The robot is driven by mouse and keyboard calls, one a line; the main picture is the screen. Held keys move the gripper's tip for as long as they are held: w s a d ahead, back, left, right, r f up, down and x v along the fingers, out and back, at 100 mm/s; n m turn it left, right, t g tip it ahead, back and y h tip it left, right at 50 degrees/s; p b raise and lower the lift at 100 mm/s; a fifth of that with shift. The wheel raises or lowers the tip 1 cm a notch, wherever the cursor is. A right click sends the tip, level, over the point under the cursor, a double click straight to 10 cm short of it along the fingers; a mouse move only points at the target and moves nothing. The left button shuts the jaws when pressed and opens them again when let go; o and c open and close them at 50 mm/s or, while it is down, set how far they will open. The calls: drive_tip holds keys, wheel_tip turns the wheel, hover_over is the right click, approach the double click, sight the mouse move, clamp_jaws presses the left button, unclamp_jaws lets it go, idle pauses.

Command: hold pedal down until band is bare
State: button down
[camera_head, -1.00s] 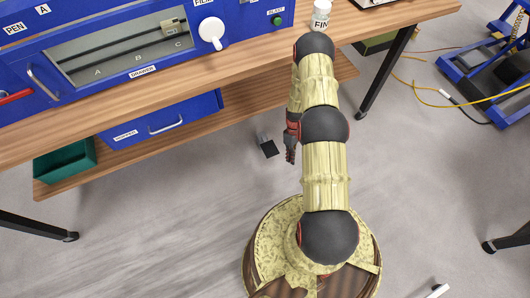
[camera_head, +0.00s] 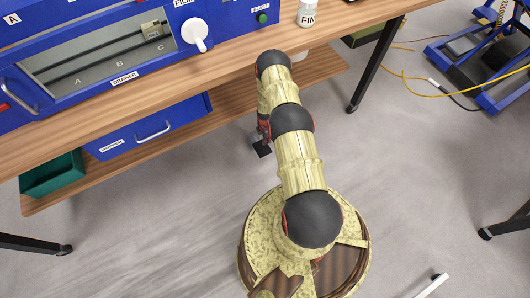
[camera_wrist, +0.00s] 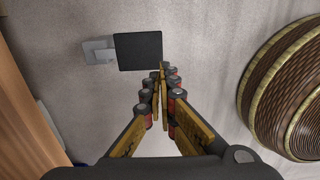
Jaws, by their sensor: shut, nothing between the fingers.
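The pedal (camera_head: 261,149), a black square pad with a grey bracket, lies on the floor under the bench and is partly hidden by my arm. In the wrist view the black pad (camera_wrist: 138,52) is just ahead and left of my fingertips. My gripper (camera_wrist: 162,70) is shut and empty, its tips beside the pad's lower right corner; contact cannot be told. In the head view it is mostly hidden behind my arm. The blue cabinet's window (camera_head: 100,58) shows letters A, B, C and a small block (camera_head: 152,29) on a rail. No band can be clearly made out.
The wooden bench (camera_head: 230,75) and its lower shelf (camera_head: 110,166) overhang near my arm. A white bottle (camera_head: 307,13) stands on the bench. A black table leg (camera_head: 375,66) is to the right. A blue frame with cables (camera_head: 480,60) stands at far right. Floor to the left is open.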

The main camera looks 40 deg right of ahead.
sight(266, 154)
idle(0.3)
wheel_tip(266, 154, down, 14)
drive_tip(key=b, duration=0.6)
drive_tip(key=shift+s, duration=0.15)
